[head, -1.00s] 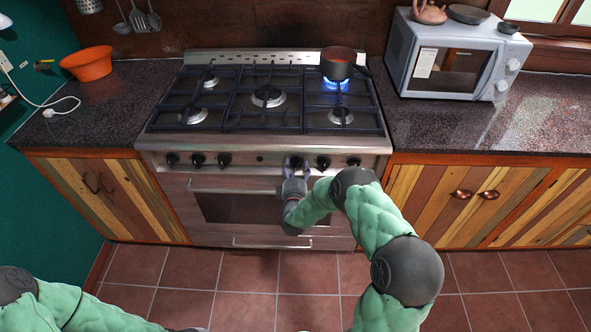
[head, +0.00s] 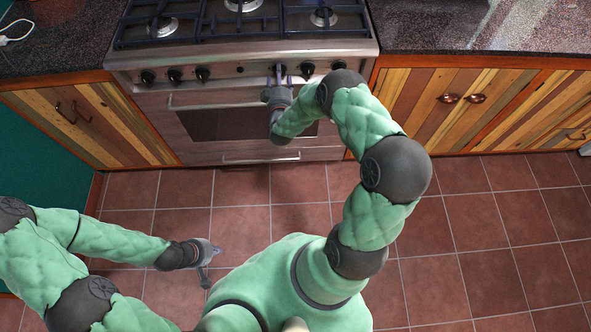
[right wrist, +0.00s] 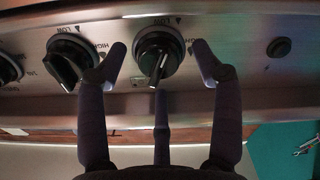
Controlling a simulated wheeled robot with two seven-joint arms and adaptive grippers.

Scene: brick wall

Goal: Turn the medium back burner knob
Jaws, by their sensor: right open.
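The stove (head: 240,55) has a row of black knobs on its steel front panel. My right gripper (head: 279,70) is at the panel, just right of its middle. In the right wrist view, a black knob (right wrist: 160,52) sits between the spread fingertips of my right gripper (right wrist: 159,60), with small gaps at its sides. Its pointer is near vertical, slightly tilted. Two more knobs show to the left there, the nearer one (right wrist: 72,62) close to a fingertip. My left gripper (head: 212,264) is low over the floor, empty, its fingers apart. I cannot read which burner each knob serves.
A small round button (right wrist: 279,47) is on the panel beside the knob in the right wrist view. The oven door handle (head: 215,103) runs below the panel. Wooden cabinets (head: 460,105) flank the stove. The tiled floor (head: 480,230) is clear.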

